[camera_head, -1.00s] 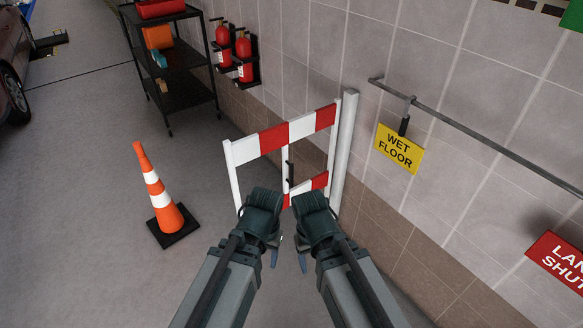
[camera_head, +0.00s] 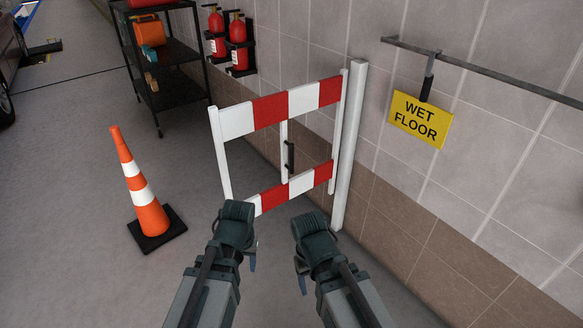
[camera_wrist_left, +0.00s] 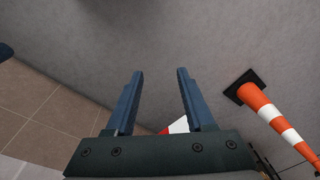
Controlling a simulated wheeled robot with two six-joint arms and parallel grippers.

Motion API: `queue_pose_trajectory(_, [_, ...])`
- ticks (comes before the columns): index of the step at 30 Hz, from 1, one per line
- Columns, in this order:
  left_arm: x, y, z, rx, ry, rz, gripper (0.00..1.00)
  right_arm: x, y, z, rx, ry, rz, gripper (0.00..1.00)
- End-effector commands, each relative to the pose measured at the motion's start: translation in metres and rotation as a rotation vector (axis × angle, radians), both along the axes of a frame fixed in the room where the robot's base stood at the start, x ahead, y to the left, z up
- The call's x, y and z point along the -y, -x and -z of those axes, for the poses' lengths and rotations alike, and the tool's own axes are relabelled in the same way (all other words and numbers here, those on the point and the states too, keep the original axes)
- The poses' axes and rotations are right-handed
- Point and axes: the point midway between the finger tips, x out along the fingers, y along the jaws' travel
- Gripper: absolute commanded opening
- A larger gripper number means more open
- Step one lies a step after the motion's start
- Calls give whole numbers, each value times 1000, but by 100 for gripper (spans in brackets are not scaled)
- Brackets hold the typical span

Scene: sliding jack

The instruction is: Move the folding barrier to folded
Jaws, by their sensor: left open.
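The folding barrier (camera_head: 268,108) has red and white striped rails on white uprights. It stands out from a white post (camera_head: 348,145) by the tiled wall. A black handle (camera_head: 289,157) is on its middle upright. In the left wrist view a small red and white piece of it (camera_wrist_left: 176,127) shows behind the fingers. My left gripper (camera_head: 251,262) is in front of and below the barrier, apart from it; its two fingers (camera_wrist_left: 160,100) are spread and empty. My right gripper (camera_head: 302,276) is beside it, also short of the barrier; its jaw opening is not clear.
An orange and white cone (camera_head: 143,192) stands on the floor left of the barrier. A black shelf rack (camera_head: 172,90) and fire extinguishers (camera_head: 238,45) are behind. A yellow wet floor sign (camera_head: 420,118) hangs from a wall rail (camera_head: 480,70). The floor between cone and barrier is clear.

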Motion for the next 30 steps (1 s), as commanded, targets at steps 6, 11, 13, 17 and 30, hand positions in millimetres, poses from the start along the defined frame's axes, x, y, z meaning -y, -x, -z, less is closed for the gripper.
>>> queue_pose_trajectory(6, [-28,-39,86,115,-63,-116,54,0,0,91,1,1,-2,67])
queue_pose_trajectory(11, [-53,-90,119,293,-156,-233,54,0,0,138,1,1,-3,67])
queue_pose_trajectory(13, [-64,-127,123,436,-211,-291,54,0,0,158,1,1,-4,67])
queue_pose_trajectory(17, [-62,-202,90,762,-269,-351,54,0,0,170,1,1,-5,67])
queue_pose_trajectory(30, [104,-340,-38,1463,47,-65,54,0,0,172,1,1,-5,67])
